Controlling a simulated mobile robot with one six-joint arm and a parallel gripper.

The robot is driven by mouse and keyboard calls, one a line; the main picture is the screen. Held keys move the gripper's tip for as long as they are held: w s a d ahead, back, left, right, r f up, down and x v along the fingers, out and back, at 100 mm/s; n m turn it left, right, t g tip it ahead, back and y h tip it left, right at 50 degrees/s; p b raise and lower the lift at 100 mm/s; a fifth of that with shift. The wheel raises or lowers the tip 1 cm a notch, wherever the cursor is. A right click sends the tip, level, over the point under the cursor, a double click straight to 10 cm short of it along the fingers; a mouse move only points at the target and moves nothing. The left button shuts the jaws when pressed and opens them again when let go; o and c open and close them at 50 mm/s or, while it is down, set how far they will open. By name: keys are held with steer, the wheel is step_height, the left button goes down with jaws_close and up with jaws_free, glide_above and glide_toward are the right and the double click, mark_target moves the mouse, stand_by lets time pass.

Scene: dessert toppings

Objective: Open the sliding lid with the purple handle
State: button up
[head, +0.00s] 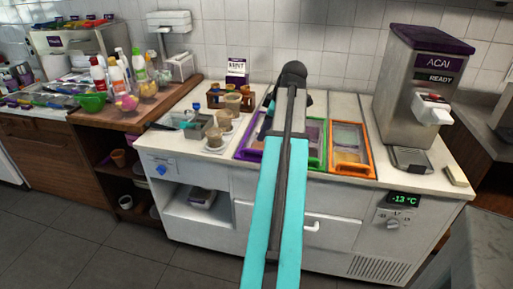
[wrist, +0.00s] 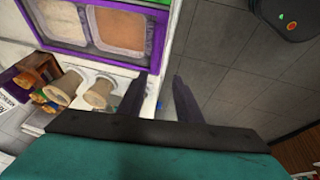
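The purple-framed lid (head: 241,151) lies at the left of the row of coloured lids on the white counter, partly hidden by my arm in the head view. In the wrist view its purple frame (wrist: 154,44) fills the upper left, with two tubs of tan topping showing inside it. I cannot make out a separate handle. My gripper (wrist: 157,97) is open, with nothing between its two dark fingers. Its fingertips appear near the frame's lower right corner and the counter edge, apart from the frame as far as I can tell. My arm largely hides the gripper in the head view.
Green-framed (head: 324,146) and orange-framed (head: 370,157) lids lie to the right. The acai machine (head: 413,90) stands farther right. Cups (head: 217,140) on saucers and a wooden caddy (head: 233,98) stand left of the purple frame. Open floor (wrist: 228,75) lies in front of the counter.

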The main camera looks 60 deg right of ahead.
mark_target(255, 150)
steer(key=s+r, duration=0.1)
steer(key=s+d+r, duration=0.1)
steer(key=shift+r, duration=0.3)
steer(key=shift+f, duration=0.1)
steer(key=shift+p+x, duration=0.9)
steer(key=shift+x, duration=5.95)
steer(key=shift+w+d, duration=0.1)
steer(key=shift+w, duration=0.05)
steer(key=shift+c, duration=0.5)
jaws_close()
